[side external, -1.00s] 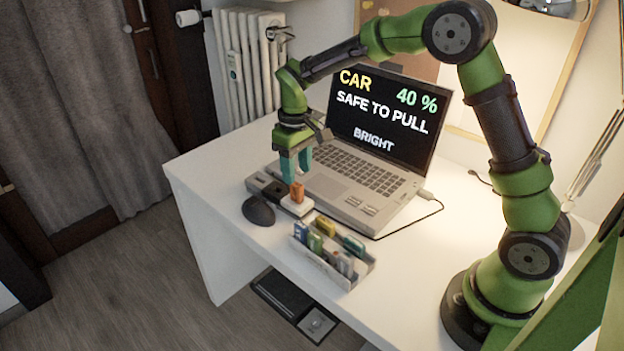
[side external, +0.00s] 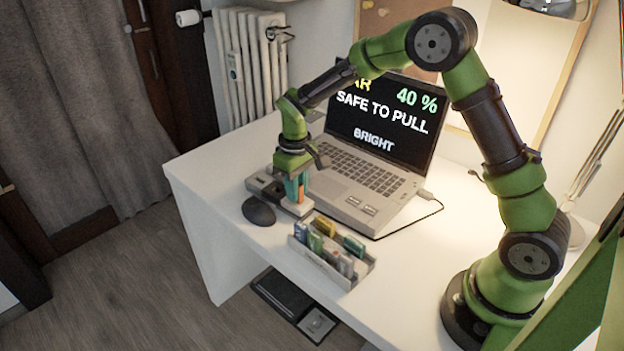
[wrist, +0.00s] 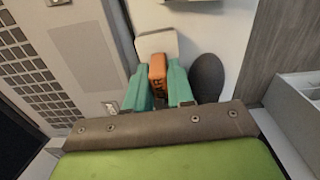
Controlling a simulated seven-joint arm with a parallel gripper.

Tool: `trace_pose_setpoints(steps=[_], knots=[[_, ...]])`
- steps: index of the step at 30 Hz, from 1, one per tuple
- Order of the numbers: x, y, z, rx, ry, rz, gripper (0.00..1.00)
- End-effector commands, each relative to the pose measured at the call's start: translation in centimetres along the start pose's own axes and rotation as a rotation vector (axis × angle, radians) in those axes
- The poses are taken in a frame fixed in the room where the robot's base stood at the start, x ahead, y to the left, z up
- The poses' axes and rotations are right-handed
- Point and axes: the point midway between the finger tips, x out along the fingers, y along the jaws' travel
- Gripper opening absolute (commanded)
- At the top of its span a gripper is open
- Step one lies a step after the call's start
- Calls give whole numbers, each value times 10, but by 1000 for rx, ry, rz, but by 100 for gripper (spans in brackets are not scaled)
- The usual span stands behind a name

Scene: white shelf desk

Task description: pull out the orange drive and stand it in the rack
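The orange drive (wrist: 157,68) stands upright in a white block at the end of a grey hub beside the laptop. In the side view the orange drive (side external: 301,190) is partly hidden by my fingers. My gripper (side external: 297,188) points down over it, one teal finger on each side. In the wrist view my gripper (wrist: 159,85) has the drive between its fingers, very close to both; I cannot tell whether they press on it. The rack (side external: 335,268) is a light grey slotted holder nearer the front, with several coloured drives in it.
The open laptop (side external: 365,180) stands right behind the hub (side external: 265,186); its screen reads "SAFE TO PULL". A dark mouse (side external: 258,211) lies just left of the drive. A cable runs from the laptop's right side. The desk right of the rack is clear.

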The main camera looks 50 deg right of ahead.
Motion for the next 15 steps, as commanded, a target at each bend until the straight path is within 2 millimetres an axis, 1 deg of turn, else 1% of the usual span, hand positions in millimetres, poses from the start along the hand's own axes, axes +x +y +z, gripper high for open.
trace_pose_setpoints(steps=[10, 15], knots=[[-1, 0, 0, 0, 1, 0, 0], [-10, 0, -1, -1, 3, 0, 0]])
